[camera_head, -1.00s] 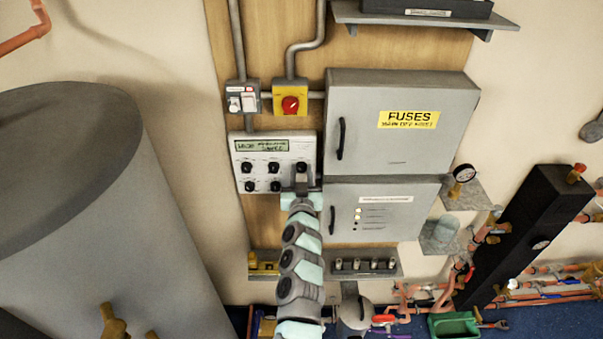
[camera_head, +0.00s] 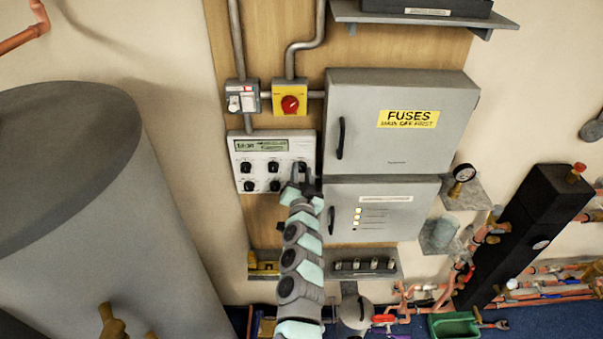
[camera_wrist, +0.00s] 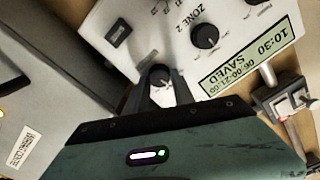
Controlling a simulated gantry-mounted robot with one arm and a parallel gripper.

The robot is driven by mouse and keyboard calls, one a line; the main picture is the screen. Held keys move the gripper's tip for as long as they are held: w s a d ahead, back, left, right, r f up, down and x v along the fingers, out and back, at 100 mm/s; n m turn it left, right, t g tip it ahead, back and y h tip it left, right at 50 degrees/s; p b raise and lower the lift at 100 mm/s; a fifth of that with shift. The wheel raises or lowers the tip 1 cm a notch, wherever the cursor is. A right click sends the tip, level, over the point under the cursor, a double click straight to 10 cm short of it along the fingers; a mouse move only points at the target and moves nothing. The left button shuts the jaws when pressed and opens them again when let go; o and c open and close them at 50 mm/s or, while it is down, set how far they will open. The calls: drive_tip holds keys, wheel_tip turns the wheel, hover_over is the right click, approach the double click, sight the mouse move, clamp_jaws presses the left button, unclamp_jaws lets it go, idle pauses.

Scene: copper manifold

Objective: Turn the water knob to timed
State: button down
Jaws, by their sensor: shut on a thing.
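The white control panel (camera_head: 246,147) with black knobs in two rows and a green display (camera_head: 260,145) is on the wooden board, left of the grey boxes. My gripper (camera_head: 300,174) is at the panel's right side. In the wrist view my gripper (camera_wrist: 162,84) is shut on the right-hand knob (camera_wrist: 160,74) of the row nearest the display, one finger on each side. The knob's own label is not readable. The neighbouring knob (camera_wrist: 205,36) is free, near a "ZONE 2" label. The display (camera_wrist: 250,58) reads 10:30, 06:00-21:00, SAVED in the wrist view.
A grey fuse box (camera_head: 400,150) and a lower grey box (camera_head: 385,225) stand close on the right, with handles (camera_head: 340,138) facing the panel. A yellow box with a red knob (camera_head: 290,104) and a white switch (camera_head: 242,100) are above. A large grey tank (camera_head: 100,220) is left.

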drive_tip(key=shift+f+m, duration=0.1)
drive_tip(key=shift+m, duration=1.2)
drive_tip(key=c, duration=1.1)
unclamp_jaws()
drive_tip(key=shift+s+b, duration=0.7)
drive_tip(key=shift+s, duration=4.7)
